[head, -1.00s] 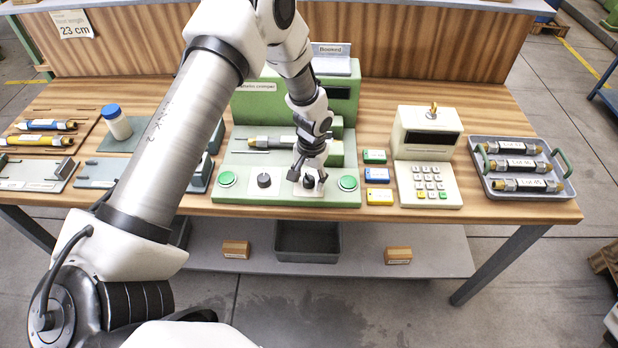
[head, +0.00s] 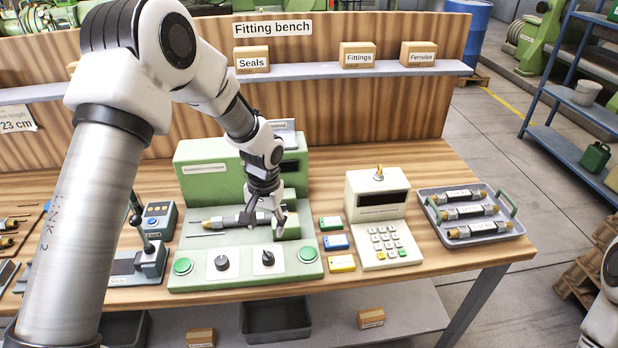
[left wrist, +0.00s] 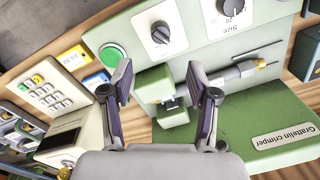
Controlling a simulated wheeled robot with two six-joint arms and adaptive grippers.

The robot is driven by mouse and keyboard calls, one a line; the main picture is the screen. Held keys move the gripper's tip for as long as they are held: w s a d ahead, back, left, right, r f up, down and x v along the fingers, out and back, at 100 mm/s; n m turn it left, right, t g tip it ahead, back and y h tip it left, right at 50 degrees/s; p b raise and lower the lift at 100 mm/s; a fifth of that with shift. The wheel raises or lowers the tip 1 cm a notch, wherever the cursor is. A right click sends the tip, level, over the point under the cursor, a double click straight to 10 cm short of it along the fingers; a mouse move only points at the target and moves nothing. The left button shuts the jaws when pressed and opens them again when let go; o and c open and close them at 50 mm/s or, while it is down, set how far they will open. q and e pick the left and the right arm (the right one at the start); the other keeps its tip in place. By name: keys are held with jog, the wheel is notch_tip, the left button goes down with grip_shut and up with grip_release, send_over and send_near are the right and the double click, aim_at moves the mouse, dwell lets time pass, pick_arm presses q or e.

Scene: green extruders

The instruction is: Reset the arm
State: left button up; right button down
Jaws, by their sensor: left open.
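My left gripper (head: 266,222) is open and empty. The right black knob (head: 267,258) and left black knob (head: 222,263) on the front panel stand clear of the fingers. In the left wrist view the two dark finger pads (left wrist: 160,92) are spread wide, with the green crimper (left wrist: 265,120) and a green jaw block (left wrist: 157,83) beyond them. My right gripper is out of view.
A keypad box (head: 378,215) and coloured blocks (head: 336,243) stand right of the crimper. A grey tray (head: 428,212) holds several fittings at the bench's right end. A shelf (head: 320,71) with labelled boxes runs behind.

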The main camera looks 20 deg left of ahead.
pick_arm(q)
jog(key=shift+g, duration=0.9)
jog(key=s+f, duration=0.1)
jog(key=f, duration=0.2)
jog(key=s+f+b, duration=0.1)
jog(key=s+f, duration=0.1)
jog(key=f, duration=0.1)
jog(key=s+d+f+b, duration=0.1)
jog(key=s+f, duration=0.1)
jog(key=shift+f, duration=0.4)
jog(key=s+d+f+g+b, duration=0.1)
jog(key=s+d+f, duration=0.1)
jog(key=s+f, duration=0.55)
jog(key=s+d+f+h+b, duration=0.1)
jog(key=s+d+f, duration=0.25)
jog(key=s, duration=0.75)
jog(key=s+d+f+g+b, duration=0.1)
jog(key=s+d+f+b, duration=0.1)
jog(key=s+f, duration=0.6)
jog(key=w+t, duration=0.1)
jog(key=w+r+t, duration=0.2)
jog(key=t, duration=0.1)
jog(key=shift+a+m+p, duration=0.3)
jog(key=shift+a+p, duration=0.1)
